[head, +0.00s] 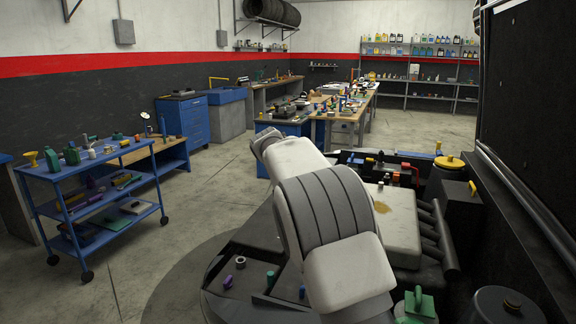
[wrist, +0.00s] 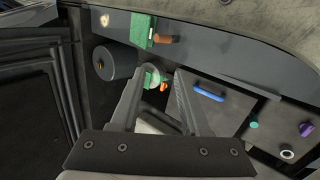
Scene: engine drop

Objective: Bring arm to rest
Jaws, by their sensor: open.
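In the head view my arm (head: 320,215) reaches out over the car's engine bay, and its end is hidden or cannot be made out there. In the wrist view my gripper (wrist: 160,78) is open, with its two dark fingers apart. A green cap-like part (wrist: 152,72) shows at the fingertips; I cannot tell whether they touch it, and nothing looks clamped. The engine's pale cover (head: 390,222), with a brown stain, lies to the right of my arm in the head view.
A dark raised hood (head: 530,120) stands at the right. A yellow cap (head: 449,162) and a green part (head: 419,302) sit in the bay. A blue handle (wrist: 208,94) shows in the wrist view. A blue cart (head: 95,195) stands left, with clear floor (head: 190,215) beside it.

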